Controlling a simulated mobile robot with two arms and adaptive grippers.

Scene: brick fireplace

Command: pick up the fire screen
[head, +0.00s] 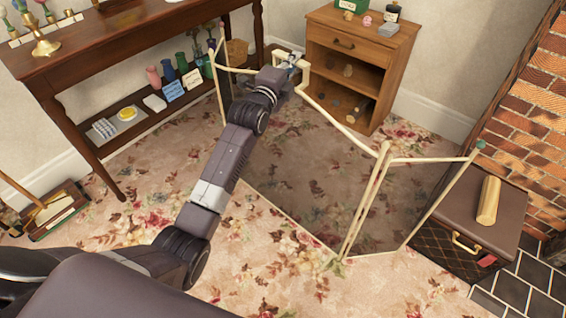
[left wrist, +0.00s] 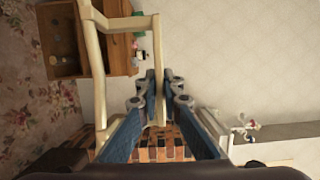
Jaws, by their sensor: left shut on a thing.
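The fire screen (head: 365,205) is a folding panel with a cream frame and dark see-through mesh, upright over the floral carpet. Its side panels angle away from the wide middle one. My left arm reaches across the head view to the middle of its top edge, where my left gripper (head: 292,66) is shut on the cream top handle. In the left wrist view the fingers of my left gripper (left wrist: 162,92) close around the cream bar of the fire screen (left wrist: 158,62). I cannot tell whether its lower edge touches the carpet. My right gripper is out of view.
A wooden cabinet (head: 372,52) stands behind the screen. A dark side table (head: 130,42) with bottles and small items is at the left. A brown chest (head: 470,225) with a yellow roll (head: 488,200) stands at the right by the brick fireplace (head: 540,95). Open carpet lies in front.

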